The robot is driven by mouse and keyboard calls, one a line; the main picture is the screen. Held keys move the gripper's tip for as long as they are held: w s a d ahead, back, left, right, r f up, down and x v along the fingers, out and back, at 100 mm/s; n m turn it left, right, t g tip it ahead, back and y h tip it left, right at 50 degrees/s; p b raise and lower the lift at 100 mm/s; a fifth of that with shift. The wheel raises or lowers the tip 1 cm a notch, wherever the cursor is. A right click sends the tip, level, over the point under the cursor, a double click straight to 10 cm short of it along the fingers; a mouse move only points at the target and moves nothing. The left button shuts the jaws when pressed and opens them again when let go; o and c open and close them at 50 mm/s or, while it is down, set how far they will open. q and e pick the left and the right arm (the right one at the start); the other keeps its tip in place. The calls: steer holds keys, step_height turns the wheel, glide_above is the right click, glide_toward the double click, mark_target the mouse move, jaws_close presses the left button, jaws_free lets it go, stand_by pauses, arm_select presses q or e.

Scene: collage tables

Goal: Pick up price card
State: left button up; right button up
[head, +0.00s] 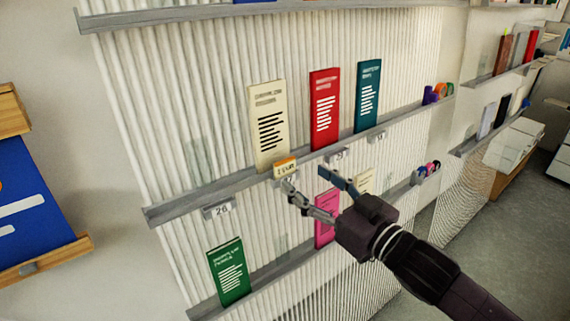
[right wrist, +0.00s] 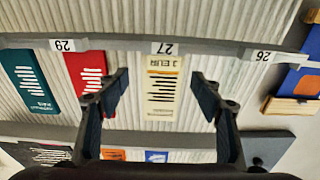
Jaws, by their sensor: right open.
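The price card (head: 286,168), small and pale with an orange band and "1 EUR" on it, sits at the shelf edge in front of the cream leaflet (head: 268,125). In the right wrist view, which is upside down, the price card (right wrist: 165,63) is just beside the number tag 27 (right wrist: 165,48), with the cream leaflet (right wrist: 160,104) behind it. My right gripper (head: 307,181) is open and empty close to the card. In the wrist view my right gripper (right wrist: 160,80) has its fingers apart on either side of the card and leaflet. My left gripper is not in view.
A red leaflet (head: 325,110) and a teal leaflet (head: 368,95) stand to the right on the same grey shelf (head: 220,185). Tag 26 (head: 219,211) hangs at left. Green (head: 230,272) and pink (head: 324,230) leaflets are on the shelf below. The shelf left of the cream leaflet is clear.

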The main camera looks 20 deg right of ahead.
mark_target(286, 163)
steer(key=x, duration=0.1)
steer(key=p+x, duration=0.1)
steer(key=shift+w+a+r, duration=0.1)
steer(key=shift+w+r, duration=0.15)
steer(key=p+x, duration=0.2)
steer(key=x, duration=0.1)
steer(key=p+x, duration=0.1)
steer(key=shift+w+a+r, duration=0.25)
steer(key=shift+a+r, duration=0.05)
steer(key=shift+w+a+f, duration=0.15)
steer(key=shift+w, duration=0.2)
steer(key=shift+s, duration=0.1)
steer(key=c, duration=0.9)
